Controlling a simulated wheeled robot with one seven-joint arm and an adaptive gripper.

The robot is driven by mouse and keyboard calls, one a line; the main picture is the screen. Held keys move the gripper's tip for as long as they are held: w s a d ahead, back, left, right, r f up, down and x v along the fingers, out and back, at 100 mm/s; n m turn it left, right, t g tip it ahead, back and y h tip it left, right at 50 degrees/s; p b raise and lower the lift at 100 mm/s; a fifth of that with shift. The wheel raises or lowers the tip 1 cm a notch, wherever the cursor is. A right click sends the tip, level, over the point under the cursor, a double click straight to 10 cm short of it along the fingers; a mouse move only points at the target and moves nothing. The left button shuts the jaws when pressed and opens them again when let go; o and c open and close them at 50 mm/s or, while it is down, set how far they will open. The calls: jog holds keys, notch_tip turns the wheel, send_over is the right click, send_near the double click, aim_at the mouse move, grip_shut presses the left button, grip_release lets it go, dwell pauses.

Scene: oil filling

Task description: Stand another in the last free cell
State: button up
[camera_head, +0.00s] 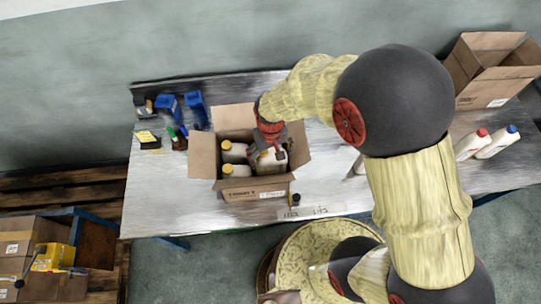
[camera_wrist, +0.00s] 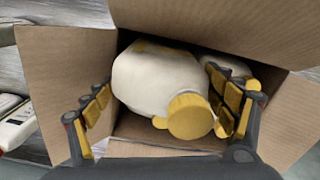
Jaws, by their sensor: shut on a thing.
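An open cardboard box (camera_head: 254,193) stands on the table with its flaps spread. Two white bottles with yellow caps, a rear one (camera_head: 233,151) and a front one (camera_head: 235,171), stand in its left side. My gripper (camera_head: 270,152) reaches into the right side, shut on a white bottle (camera_head: 271,164). In the wrist view, my gripper (camera_wrist: 160,96) has a finger on each side of this held bottle (camera_wrist: 155,80), whose yellow cap shows at lower right. Another bottle (camera_wrist: 236,68) is partly hidden behind the right finger. The box's rear right cell is hidden by my arm.
Blue bins (camera_head: 168,105) and small bottles stand at the table's left. Two white bottles, one red-capped (camera_head: 472,144) and one blue-capped (camera_head: 498,142), lie at the right, below another open box (camera_head: 492,68). A small dark-capped item (camera_head: 295,200) is near the front edge.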

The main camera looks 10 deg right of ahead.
jog(key=shift+f+b, duration=0.55)
jog(key=shift+f, duration=0.2)
jog(key=o, duration=1.4)
jog(key=shift+c, duration=0.2)
jog(key=shift+o, duration=1.3)
jog(key=shift+f, duration=0.1)
notch_tip(320, 180, up, 12)
jog(key=shift+r, duration=0.1)
